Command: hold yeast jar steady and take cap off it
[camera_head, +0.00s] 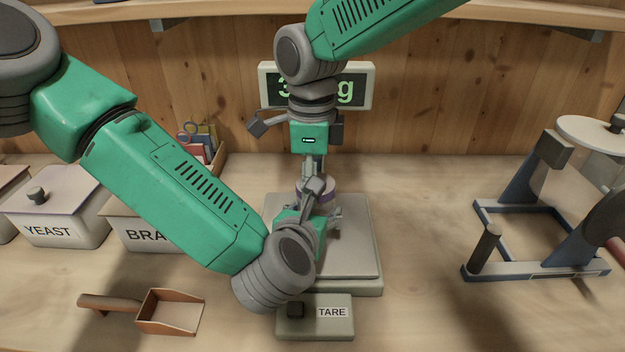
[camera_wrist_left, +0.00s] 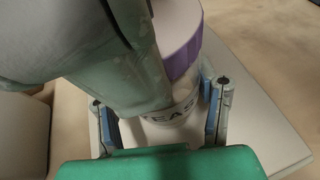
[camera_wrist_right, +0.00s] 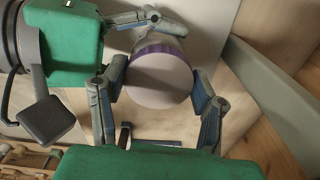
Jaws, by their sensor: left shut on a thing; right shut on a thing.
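The yeast jar (camera_wrist_left: 182,108) is pale with a dark-lettered label, partly hidden, and stands over the scale. Its cap (camera_wrist_right: 160,82) is a pale disc with a purple band at its edge; the band also shows in the left wrist view (camera_wrist_left: 183,58). My left gripper (camera_head: 318,208) is shut on the jar body, one finger on each side. My right gripper (camera_wrist_right: 157,78) comes from above and is shut on the cap, its fingers on opposite sides. I cannot tell whether there is a gap between cap and jar. In the head view the grippers hide much of the jar.
The scale plate (camera_head: 358,235) lies under the jar, with the TARE panel (camera_head: 318,317) in front. Lidded YEAST (camera_head: 60,215) and BRA-labelled (camera_head: 125,225) bins stand left, with a scoop (camera_head: 150,308) before them. A framed device (camera_head: 540,268) stands right. Table between scale and device is clear.

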